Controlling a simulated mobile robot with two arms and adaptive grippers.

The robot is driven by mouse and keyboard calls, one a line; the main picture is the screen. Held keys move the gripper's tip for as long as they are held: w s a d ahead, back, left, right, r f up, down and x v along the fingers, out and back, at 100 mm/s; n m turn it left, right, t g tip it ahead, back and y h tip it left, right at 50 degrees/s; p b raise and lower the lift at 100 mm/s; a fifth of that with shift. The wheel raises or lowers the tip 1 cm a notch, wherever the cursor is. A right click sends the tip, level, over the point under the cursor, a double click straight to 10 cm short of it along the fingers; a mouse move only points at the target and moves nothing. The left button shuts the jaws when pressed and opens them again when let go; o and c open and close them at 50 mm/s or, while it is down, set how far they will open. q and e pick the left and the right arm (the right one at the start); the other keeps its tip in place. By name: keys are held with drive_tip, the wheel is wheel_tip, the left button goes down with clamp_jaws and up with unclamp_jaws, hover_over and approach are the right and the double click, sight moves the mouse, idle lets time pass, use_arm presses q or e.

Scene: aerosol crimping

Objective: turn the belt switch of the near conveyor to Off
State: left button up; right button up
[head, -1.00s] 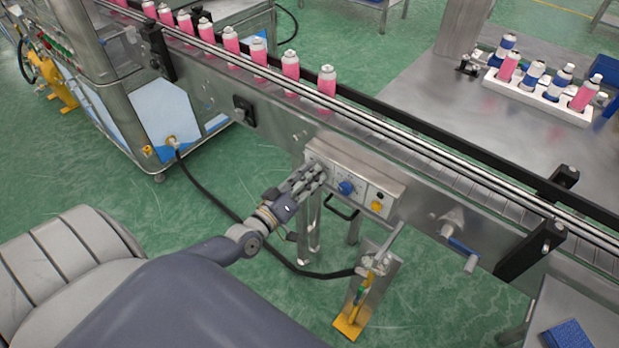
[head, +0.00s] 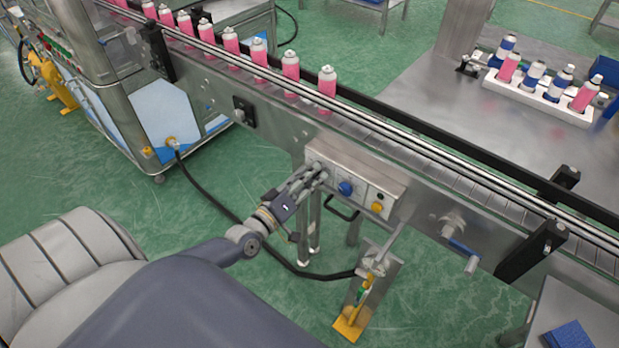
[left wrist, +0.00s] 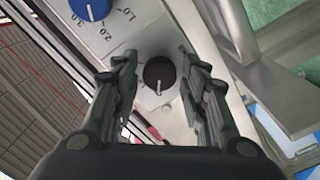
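The belt switch, a black rotary knob with a pale pointer mark (left wrist: 159,76), sits on the grey control box (head: 386,171) on the side of the near conveyor (head: 285,138). My left gripper (head: 321,172) is at the left end of this box and covers the switch in the head view. In the left wrist view my left gripper (left wrist: 160,72) is open, with one finger on each side of the switch and a gap on both sides. The pointer mark runs toward the bottom of that picture. My right gripper is not in view.
A blue dial (head: 345,188) with a number scale and a yellow button (head: 377,207) are on the same box. Pink cans (head: 290,66) stand in a row on the conveyor. A crank handle (head: 463,250) and a stand with a yellow foot (head: 348,329) are to the right.

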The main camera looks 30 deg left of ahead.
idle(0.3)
use_arm(q)
drive_tip(key=s+a, duration=0.1)
drive_tip(key=s, duration=1.1)
idle(0.4)
drive_tip(key=s+f+m+g, duration=0.2)
drive_tip(key=s+f+g, duration=0.15)
drive_tip(key=f, duration=0.65)
drive_tip(key=s+f+m+g, duration=0.2)
drive_tip(key=s+f, duration=0.2)
drive_tip(key=f, duration=0.7)
drive_tip(key=s+f+m+g, duration=0.2)
drive_tip(key=s+f+g, duration=0.1)
drive_tip(key=f, duration=0.7)
drive_tip(key=s+d+f+m+g, duration=0.3)
drive_tip(key=s+f, duration=0.4)
drive_tip(key=s, duration=0.3)
drive_tip(key=s+d+f+m+g+y, duration=0.1)
drive_tip(key=s+d+f+m+g, duration=0.2)
drive_tip(key=s, duration=0.8)
drive_tip(key=d+f+g, duration=0.2)
drive_tip(key=d+f, duration=0.2)
drive_tip(key=f, duration=0.1)
drive_tip(key=shift+s, duration=0.2)
drive_tip(key=shift+g, duration=0.25)
